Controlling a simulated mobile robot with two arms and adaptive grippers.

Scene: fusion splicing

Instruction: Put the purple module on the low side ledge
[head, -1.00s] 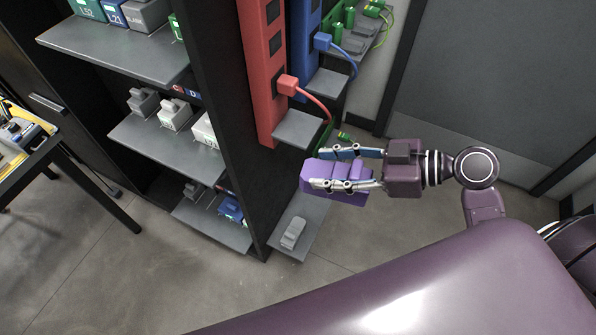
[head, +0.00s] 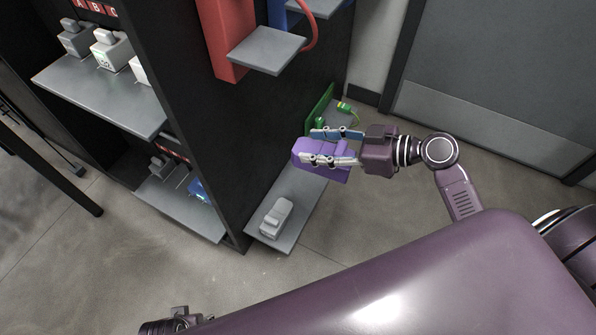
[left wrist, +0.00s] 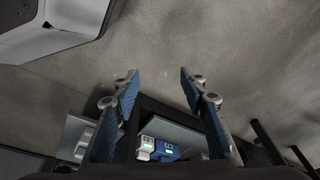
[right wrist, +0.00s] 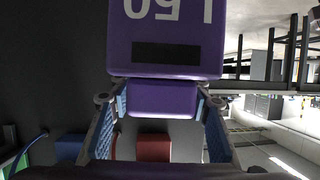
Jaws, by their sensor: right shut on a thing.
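My right gripper (head: 309,146) is shut on the purple module (head: 328,172) and holds it in the air, over or beside the low side ledge (head: 297,212) in the head view. The exact height is hard to tell. The module fills the upper middle of the right wrist view (right wrist: 165,50), with upside-down white lettering and a dark strip. The grey ledge juts from the side of the black rack, with a grey module (head: 276,217) on its front end. My left gripper (left wrist: 160,78) is open and empty in the left wrist view.
A green board (head: 319,112) and a green connector (head: 344,106) are at the low ledge's back. Rack shelves (head: 95,88) with modules are at left. The ledge's middle looks bare.

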